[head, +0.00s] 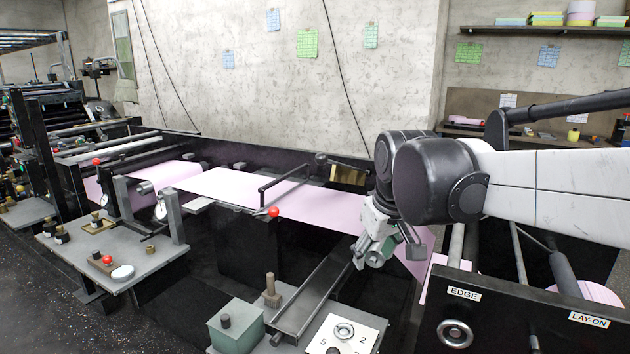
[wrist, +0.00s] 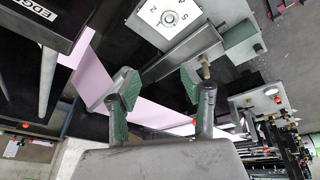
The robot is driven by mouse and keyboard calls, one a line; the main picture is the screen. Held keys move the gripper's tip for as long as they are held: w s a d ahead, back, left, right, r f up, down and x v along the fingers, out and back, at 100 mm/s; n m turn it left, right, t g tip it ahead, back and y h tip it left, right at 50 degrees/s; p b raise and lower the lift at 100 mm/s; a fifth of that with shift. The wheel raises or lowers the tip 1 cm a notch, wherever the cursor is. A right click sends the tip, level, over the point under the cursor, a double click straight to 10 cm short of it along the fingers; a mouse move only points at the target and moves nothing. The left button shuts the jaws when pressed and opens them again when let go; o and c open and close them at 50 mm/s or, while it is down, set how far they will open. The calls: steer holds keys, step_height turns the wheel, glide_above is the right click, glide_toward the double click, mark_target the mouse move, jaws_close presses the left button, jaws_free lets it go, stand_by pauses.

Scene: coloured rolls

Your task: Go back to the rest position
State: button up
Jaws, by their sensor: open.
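My gripper (head: 378,246) hangs from my white and black arm at the right of the head view. It is just in front of the pink web (head: 245,188), over the right part of the machine. In the wrist view my gripper (wrist: 158,90) shows its two green-padded fingers spread apart. Nothing is between them. The pink web (wrist: 90,72) runs behind the fingers there. I cannot tell the exact gap between the fingertips and the web.
A dial plate (head: 340,334) and a green-grey box (head: 236,326) stand at the front. A red-tipped lever (head: 273,212) crosses the web. The EDGE and LAY-ON panel (head: 520,318) is at lower right. A side table (head: 125,258) with knobs stands left. The space above the web's left part is clear.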

steer(key=s+d+f+m+t, duration=0.1)
steer(key=s+d+f+m, duration=0.1)
steer(key=s, duration=0.7)
steer(key=s+d+f+m+t+p, duration=0.1)
steer(key=s+d+f, duration=0.3)
steer(key=s, duration=0.6)
steer(key=shift+d+f+m+t+h, duration=0.35)
steer(key=shift+d+m, duration=0.55)
steer(key=shift+d, duration=0.35)
steer(key=shift+s, duration=0.1)
